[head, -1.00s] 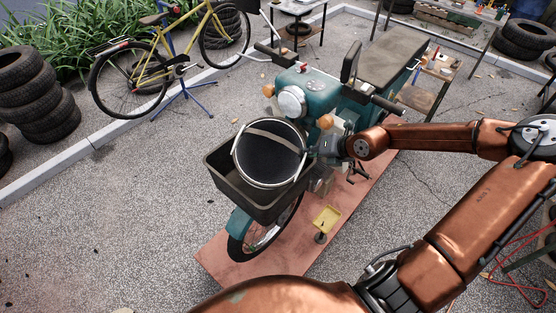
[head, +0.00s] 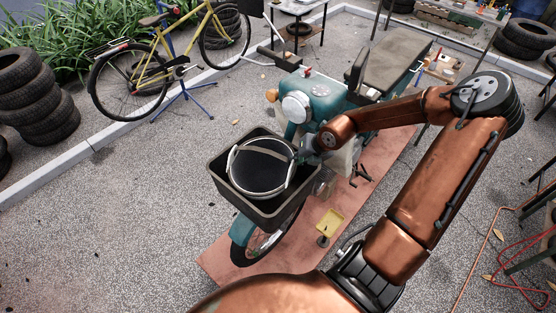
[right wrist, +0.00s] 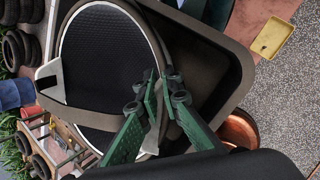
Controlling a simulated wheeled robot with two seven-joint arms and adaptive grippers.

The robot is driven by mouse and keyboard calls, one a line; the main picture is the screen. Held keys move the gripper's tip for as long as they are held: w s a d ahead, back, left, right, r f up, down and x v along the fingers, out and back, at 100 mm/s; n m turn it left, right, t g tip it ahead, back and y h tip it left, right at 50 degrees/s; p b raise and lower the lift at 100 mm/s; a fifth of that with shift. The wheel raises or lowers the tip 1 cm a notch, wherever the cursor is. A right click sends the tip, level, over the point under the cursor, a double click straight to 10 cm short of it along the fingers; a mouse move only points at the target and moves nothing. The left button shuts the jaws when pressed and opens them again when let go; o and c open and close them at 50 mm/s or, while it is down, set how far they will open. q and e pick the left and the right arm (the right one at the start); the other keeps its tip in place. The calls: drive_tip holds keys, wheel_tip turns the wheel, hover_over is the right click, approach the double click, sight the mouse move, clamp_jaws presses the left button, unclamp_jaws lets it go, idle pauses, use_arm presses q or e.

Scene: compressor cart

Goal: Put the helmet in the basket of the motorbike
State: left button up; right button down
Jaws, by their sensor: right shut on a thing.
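The helmet (head: 258,166) is upside down, its dark padded opening facing up and its pale rim and strap showing. It sits at least partly inside the dark basket (head: 263,212) on the front of the teal motorbike (head: 325,103); whether it touches the bottom is hidden. My right gripper (head: 303,155) reaches in from the right to the helmet's edge. In the right wrist view its green fingers (right wrist: 158,100) are shut on the edge of the helmet (right wrist: 105,60), with the basket wall (right wrist: 215,60) just beyond. My left gripper is out of view.
The motorbike stands on a reddish platform (head: 290,262) with a small yellow tray (head: 330,221) beside the front wheel. A yellow bicycle (head: 165,62) and stacked tyres (head: 35,95) stand at the left. The paving left of the basket is clear.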

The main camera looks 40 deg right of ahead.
wheel_tip(320, 180, down, 3)
drive_tip(key=shift+r+b, duration=0.2)
drive_tip(key=shift+b, duration=0.85)
drive_tip(key=shift+f+b, duration=0.65)
drive_tip(key=c, duration=2.1)
unclamp_jaws()
drive_tip(key=shift+r, duration=0.1)
